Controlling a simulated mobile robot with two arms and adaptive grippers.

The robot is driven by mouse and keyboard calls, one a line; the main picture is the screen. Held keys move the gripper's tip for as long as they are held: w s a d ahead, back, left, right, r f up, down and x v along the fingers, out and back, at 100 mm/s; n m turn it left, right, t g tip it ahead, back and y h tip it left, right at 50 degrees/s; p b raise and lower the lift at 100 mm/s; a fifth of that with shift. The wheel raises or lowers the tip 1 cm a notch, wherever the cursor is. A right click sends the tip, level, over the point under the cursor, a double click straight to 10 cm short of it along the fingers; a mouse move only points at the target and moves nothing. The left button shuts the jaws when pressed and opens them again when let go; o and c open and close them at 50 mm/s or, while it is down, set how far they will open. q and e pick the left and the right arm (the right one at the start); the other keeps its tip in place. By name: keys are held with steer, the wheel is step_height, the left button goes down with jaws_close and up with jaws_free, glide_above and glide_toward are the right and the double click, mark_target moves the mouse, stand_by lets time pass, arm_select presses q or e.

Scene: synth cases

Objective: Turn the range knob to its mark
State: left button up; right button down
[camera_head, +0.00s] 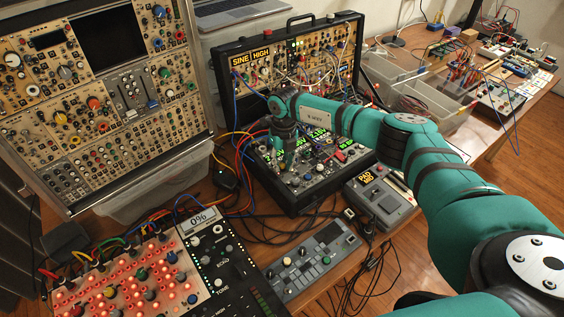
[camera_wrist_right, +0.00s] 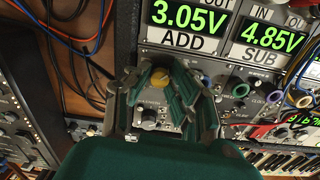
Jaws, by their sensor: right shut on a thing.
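My right gripper (camera_head: 283,136) reaches down onto the left part of a black case of small modules (camera_head: 322,188) with green number displays. In the right wrist view its green fingers (camera_wrist_right: 161,84) are shut around a knob with a yellow-orange top (camera_wrist_right: 160,76), below the "ADD" display (camera_wrist_right: 182,40) reading 3.05V. A silver knob (camera_wrist_right: 149,116) sits below it on the same panel. I cannot read a "range" label or see a mark; the fingers cover the panel around the held knob. My left gripper is not in view.
A tall synth rack (camera_head: 100,105) stands at left and an open "SINE HIGH" case (camera_head: 300,60) behind. Cables (camera_head: 235,160) run close to the gripper's left. A grey "PAD MID" box (camera_head: 380,200) lies right, a red-lit panel (camera_head: 130,285) front left.

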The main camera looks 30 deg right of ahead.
mark_target(284, 164)
steer(key=shift+w+r, duration=0.15)
steer(key=c, duration=1.4)
jaws_free()
steer(key=shift+d, duration=0.1)
steer(key=shift+o, duration=1.1)
steer(key=shift+r, duration=3.95)
steer(key=shift+s+d+f, duration=0.1)
steer(key=shift+s+f, duration=0.05)
steer(key=shift+s, duration=0.05)
